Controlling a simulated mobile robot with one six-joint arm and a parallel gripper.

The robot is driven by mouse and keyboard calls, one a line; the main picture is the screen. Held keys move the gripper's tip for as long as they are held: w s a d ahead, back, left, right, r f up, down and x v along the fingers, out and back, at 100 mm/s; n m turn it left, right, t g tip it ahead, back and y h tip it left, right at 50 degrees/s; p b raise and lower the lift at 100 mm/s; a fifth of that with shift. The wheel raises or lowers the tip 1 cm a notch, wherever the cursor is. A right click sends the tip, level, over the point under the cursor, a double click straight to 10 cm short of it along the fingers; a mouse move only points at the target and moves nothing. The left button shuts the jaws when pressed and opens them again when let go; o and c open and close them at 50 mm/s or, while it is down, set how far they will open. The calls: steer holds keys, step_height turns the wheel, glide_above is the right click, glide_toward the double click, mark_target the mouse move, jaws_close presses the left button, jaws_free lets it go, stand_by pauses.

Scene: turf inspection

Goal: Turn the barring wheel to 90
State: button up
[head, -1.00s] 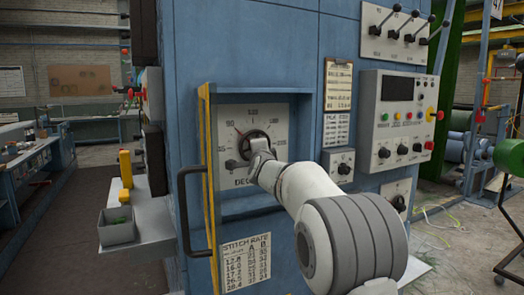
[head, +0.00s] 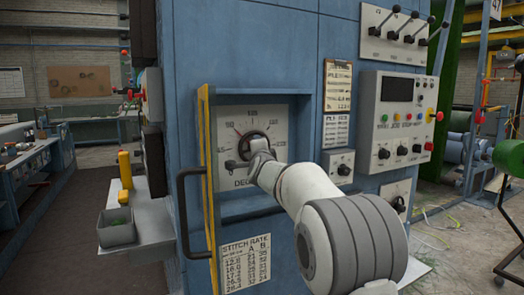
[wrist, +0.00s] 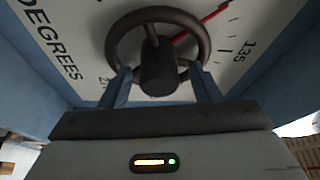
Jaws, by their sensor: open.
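The barring wheel (head: 249,136) is a dark ring with a hub, on a pale dial plate (head: 282,112) marked DEGREES, inside a blue recess. It also shows in the wrist view (wrist: 116,33), with its thick dark hub toward the camera. A red pointer (head: 239,131) reaches up-left toward the 90 mark in the head view. In the wrist view the red pointer (wrist: 208,20) runs up-right, with the 135 mark to its right. My gripper (wrist: 161,84) is open, its two blue fingers apart on either side of the hub, near the lower rim. Contact cannot be told. In the head view my gripper (head: 259,152) hides part of the wheel.
A yellow-edged open door with a dark handle (head: 184,205) stands left of the recess. A control panel (head: 402,125) with buttons and a lever bank (head: 396,37) are to the right. A grey bin (head: 117,233) sits on a shelf at left. Dark floor lies beyond.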

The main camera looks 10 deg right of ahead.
steer(key=shift+f, duration=0.1)
steer(key=shift+s+f, duration=0.1)
steer(key=shift+s, duration=0.05)
steer(key=s+b, duration=0.2)
steer(key=s, duration=0.5)
steer(key=shift+s+a, duration=0.2)
steer(key=shift+a, duration=0.05)
